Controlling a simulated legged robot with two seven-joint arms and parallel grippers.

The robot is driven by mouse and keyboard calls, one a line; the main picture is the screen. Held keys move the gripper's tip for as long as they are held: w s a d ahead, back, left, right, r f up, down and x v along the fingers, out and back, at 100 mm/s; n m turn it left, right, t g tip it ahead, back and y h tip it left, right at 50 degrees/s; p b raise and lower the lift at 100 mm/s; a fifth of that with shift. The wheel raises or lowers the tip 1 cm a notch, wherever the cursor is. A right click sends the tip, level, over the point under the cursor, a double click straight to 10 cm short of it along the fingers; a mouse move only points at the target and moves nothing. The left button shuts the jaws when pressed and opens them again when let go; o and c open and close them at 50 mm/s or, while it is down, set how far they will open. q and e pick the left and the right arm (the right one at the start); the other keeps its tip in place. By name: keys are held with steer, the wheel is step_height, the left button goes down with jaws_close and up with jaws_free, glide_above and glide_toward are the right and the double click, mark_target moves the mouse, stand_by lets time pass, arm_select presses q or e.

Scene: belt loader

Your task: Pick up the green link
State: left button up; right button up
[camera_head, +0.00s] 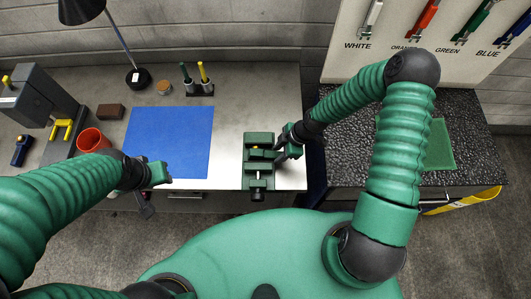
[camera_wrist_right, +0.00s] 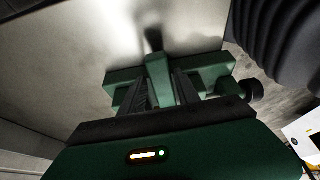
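A green link (camera_head: 474,21) hangs on the pale board at the upper right, above the word GREEN. My right gripper (camera_head: 287,146) is at the right side of a green vise (camera_head: 259,177) on the metal bench, well away from the board. In the right wrist view my right gripper (camera_wrist_right: 161,88) has its dark fingers apart. A green bar (camera_wrist_right: 158,77) shows between them, in front of the vise (camera_wrist_right: 214,69); I cannot tell whether they touch it. My left gripper (camera_head: 152,188) is near the bench's front edge by the blue mat; its opening is unclear.
White (camera_head: 373,15), orange (camera_head: 422,20) and blue (camera_head: 513,28) links also hang on the board (camera_head: 400,65). A dark speckled cabinet top (camera_head: 345,150) with a green mat (camera_head: 438,146) stands below it. The blue mat (camera_head: 170,140), red cup (camera_head: 92,141) and lamp (camera_head: 128,52) occupy the bench.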

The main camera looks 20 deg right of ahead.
steer(key=shift+a+r, duration=0.1)
steer(key=shift+a, duration=0.05)
steer(key=c, duration=0.7)
jaws_close()
stand_by(0.4)
